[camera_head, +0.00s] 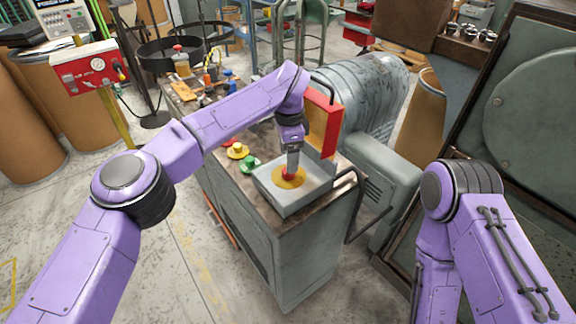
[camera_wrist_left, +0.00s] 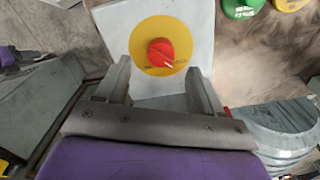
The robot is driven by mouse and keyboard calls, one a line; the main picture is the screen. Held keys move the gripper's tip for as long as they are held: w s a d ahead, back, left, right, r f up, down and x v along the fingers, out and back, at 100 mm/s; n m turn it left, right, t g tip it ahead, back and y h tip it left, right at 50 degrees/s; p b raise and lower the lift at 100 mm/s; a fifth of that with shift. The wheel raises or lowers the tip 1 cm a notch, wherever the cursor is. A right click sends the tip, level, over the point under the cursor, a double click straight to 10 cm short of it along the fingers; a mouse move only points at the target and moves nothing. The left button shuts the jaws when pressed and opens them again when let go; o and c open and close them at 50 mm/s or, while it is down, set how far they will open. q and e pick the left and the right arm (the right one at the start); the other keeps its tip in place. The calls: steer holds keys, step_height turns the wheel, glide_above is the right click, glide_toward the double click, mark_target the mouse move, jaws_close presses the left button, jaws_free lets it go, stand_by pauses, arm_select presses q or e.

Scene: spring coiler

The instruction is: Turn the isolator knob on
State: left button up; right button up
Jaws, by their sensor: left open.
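The isolator knob is a red round knob (camera_head: 288,174) at the centre of a yellow disc (camera_head: 300,181) on a light grey box (camera_head: 268,187) on the cabinet's corner. In the left wrist view the knob (camera_wrist_left: 161,52) shows whole, with a white pointer mark aimed to the lower right; the disc's small lettering is too small to read. My left gripper (camera_wrist_left: 158,78) is open, its two fingers apart on either side below the knob in that view, with nothing between them. In the head view my left gripper (camera_head: 290,165) is right over the knob. My right gripper is out of view.
A red and yellow panel (camera_head: 322,120) stands up behind the box. Green (camera_head: 249,164) and yellow (camera_head: 238,150) buttons sit to its left on the cabinet top. A bent handle (camera_head: 350,195) sticks out at the cabinet's right. A grey ribbed machine (camera_head: 365,90) stands behind.

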arm_select(q)
step_height(320, 180, down, 5)
steer(key=shift+w+r+p, duration=0.1)
steer(key=shift+p, duration=0.25)
steer(key=c, duration=1.1)
steer(key=shift+o, duration=0.2)
steer(key=shift+m, duration=0.4)
steer(key=m, duration=0.3)
steer(key=shift+b, duration=0.3)
steer(key=m, duration=0.4)
steer(key=m+p, duration=0.1)
steer(key=m, duration=0.4)
steer(key=shift+r, duration=0.1)
steer(key=m+p, duration=0.1)
steer(key=m, duration=0.3)
steer(key=shift+m, duration=0.7)
